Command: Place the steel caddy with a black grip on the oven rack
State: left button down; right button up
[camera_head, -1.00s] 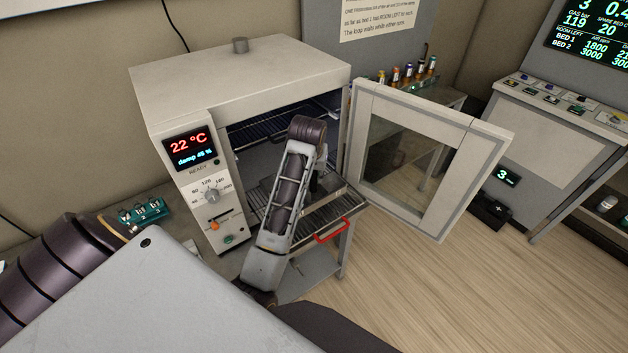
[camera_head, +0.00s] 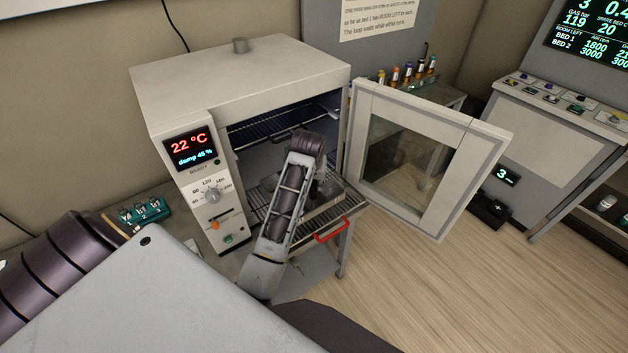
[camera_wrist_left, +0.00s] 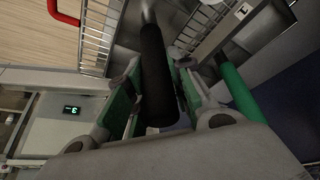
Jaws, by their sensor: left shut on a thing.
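The steel caddy (camera_head: 338,192) is at the oven's mouth, over the pulled-out oven rack (camera_head: 354,205), partly hidden by my left arm. My left gripper (camera_head: 322,186) is mostly hidden behind its own wrist. In the left wrist view, the green-lined fingers of the gripper (camera_wrist_left: 155,98) are shut on the caddy's black grip (camera_wrist_left: 156,65). Wire bars of the rack (camera_wrist_left: 98,35) show close beside the caddy there. I cannot tell whether the caddy's base touches the rack. My right gripper is not in view.
The oven (camera_head: 240,75) stands with its glazed door (camera_head: 425,160) swung open to the right. A red handle (camera_head: 331,231) is on the rack's front edge. A teal holder (camera_head: 145,212) sits left of the oven. Small bottles (camera_head: 408,72) stand behind the door.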

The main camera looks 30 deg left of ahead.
pick_arm(q)
jog(key=c, duration=1.3)
grip_release()
jog(key=shift+f, duration=0.1)
jog(key=shift+o, duration=0.2)
jog(key=shift+w+r, duration=0.1)
jog(key=shift+r, duration=0.2)
